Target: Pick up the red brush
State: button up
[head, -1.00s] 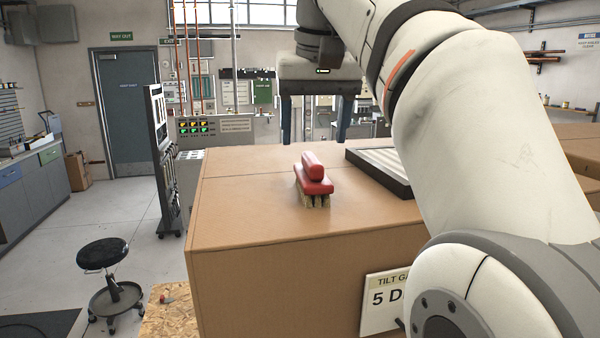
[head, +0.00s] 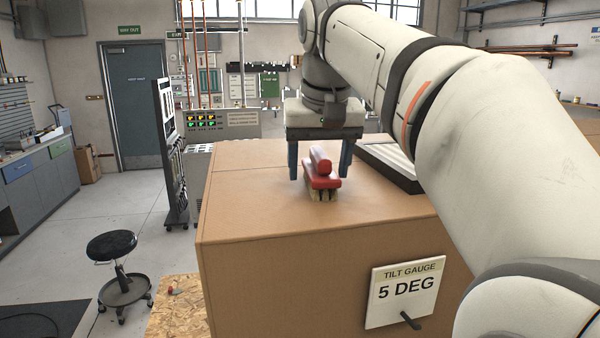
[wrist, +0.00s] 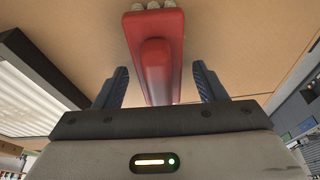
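The red brush (head: 322,178) stands on top of a large cardboard box (head: 250,215), bristles down, with its red handle on top. In the wrist view the brush (wrist: 155,60) lies between the two fingers, its red body extending away from the palm. My gripper (head: 319,175) points down over the brush with its blue fingers apart, one on each side. In the wrist view my gripper (wrist: 160,85) is open, with gaps between both fingers and the brush. The fingers look slightly behind the brush's near end in the head view.
A dark-framed tray with a pale ribbed surface (head: 385,165) lies on the box to the right of the brush. A tilt gauge sign (head: 405,292) hangs on the box's front. A black stool (head: 115,255) stands on the floor at left. The box top left of the brush is clear.

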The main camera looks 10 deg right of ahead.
aim_at(319, 150)
jog(key=c, duration=1.1)
jog(key=shift+r, duration=0.15)
notch_tip(319, 150, up, 9)
jog(key=shift+r, duration=0.15)
notch_tip(319, 150, down, 8)
jog(key=b, duration=0.8)
jog(key=shift+b, duration=0.35)
